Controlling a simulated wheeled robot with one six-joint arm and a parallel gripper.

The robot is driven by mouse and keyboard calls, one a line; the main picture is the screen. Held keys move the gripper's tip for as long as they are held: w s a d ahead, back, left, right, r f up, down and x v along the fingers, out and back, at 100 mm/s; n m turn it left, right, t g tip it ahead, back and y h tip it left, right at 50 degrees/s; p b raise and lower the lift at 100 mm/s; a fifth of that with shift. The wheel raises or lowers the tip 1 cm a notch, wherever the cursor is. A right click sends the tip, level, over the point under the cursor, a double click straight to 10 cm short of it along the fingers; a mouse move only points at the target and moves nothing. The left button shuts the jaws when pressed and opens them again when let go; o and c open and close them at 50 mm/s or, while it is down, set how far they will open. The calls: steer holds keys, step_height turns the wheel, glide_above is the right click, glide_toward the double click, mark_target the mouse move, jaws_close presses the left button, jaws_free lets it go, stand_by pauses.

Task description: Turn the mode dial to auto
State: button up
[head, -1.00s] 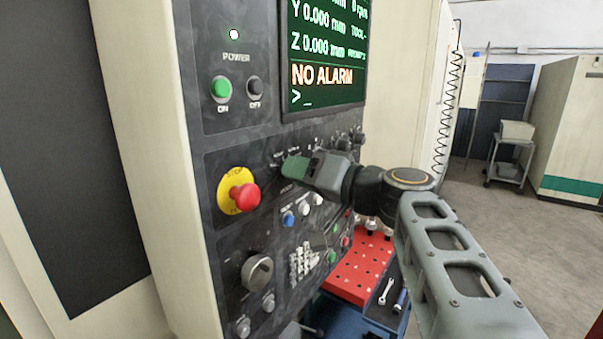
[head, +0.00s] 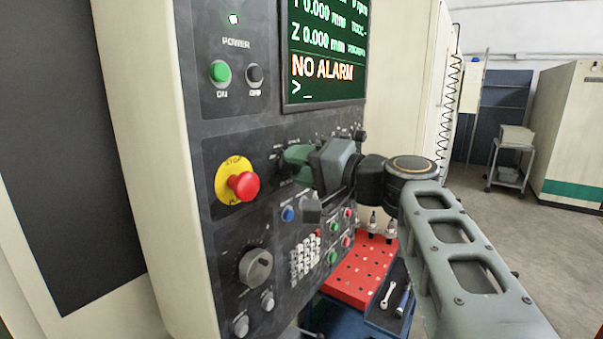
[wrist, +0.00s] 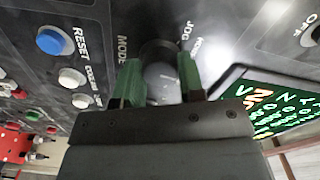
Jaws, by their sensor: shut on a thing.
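The mode dial (wrist: 161,80) is a dark round knob with a pale pointer line in the wrist view. The word MODE is printed to its left and JOG above right; I cannot read an auto mark. My gripper (wrist: 160,85) has its two green fingers on either side of the dial and is shut on it. In the head view my gripper (head: 298,158) reaches the control panel (head: 225,290) just below the screen, and its body hides the dial.
A red emergency stop (head: 243,186) on a yellow disc sits left of my gripper. Blue RESET (wrist: 54,40) and white buttons lie near the dial. A keypad (head: 305,255) and a large knob (head: 256,268) are lower. A red pegboard top (head: 350,285) stands below right.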

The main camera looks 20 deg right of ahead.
steer(key=shift+m, duration=5.1)
steer(key=o, duration=0.9)
steer(key=shift+o, duration=0.2)
steer(key=b+v, duration=0.3)
steer(key=v, duration=1)
steer(key=shift+s+d, duration=0.25)
steer(key=shift+s, duration=0.1)
